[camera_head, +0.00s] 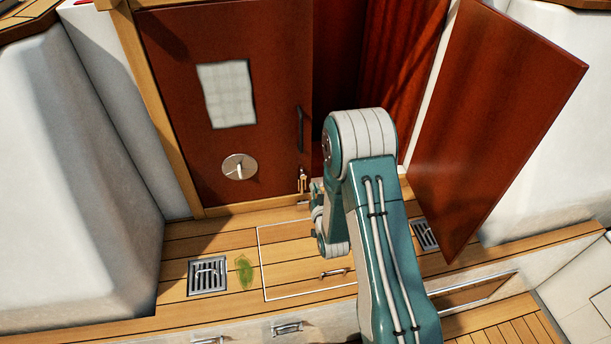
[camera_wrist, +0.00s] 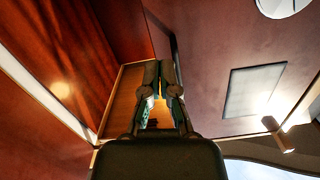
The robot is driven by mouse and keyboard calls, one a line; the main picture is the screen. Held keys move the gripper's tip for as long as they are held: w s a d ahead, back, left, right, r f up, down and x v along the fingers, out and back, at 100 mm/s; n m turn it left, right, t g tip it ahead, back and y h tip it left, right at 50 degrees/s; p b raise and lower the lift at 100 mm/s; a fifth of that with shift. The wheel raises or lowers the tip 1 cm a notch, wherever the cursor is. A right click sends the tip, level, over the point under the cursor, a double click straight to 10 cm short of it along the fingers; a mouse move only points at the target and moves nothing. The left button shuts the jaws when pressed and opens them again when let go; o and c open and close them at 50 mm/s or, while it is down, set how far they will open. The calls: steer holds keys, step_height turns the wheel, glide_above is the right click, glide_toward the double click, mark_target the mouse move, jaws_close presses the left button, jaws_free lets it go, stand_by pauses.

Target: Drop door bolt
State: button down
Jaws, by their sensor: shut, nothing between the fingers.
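The left door (camera_head: 220,60) is a red-brown panel and stands closed. A small brass door bolt (camera_head: 302,180) sits at its lower right corner, just above the sill. My gripper shows in the wrist view (camera_wrist: 160,85) with its fingers shut and nothing between them. In the head view my arm covers most of the gripper, and the visible part is close to the right of the bolt. I cannot tell whether it touches the bolt. The bolt cannot be made out in the wrist view.
The right door (camera_head: 500,120) stands swung open to the right, with a dark opening between the doors. The left door carries a dark handle (camera_head: 300,128), a pale panel (camera_head: 227,94) and a round vent (camera_head: 239,167). A drain grate (camera_head: 207,276) and green patch (camera_head: 244,270) lie on the wooden deck.

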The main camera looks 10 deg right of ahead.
glide_above(302, 184)
steer(key=s+d, duration=0.1)
steer(key=s, duration=0.4)
steer(key=f, duration=0.4)
steer(key=shift+w+a+f, duration=0.3)
steer(key=shift+w+a, duration=0.05)
steer(key=shift+f, duration=0.1)
steer(key=shift+f, duration=2.2)
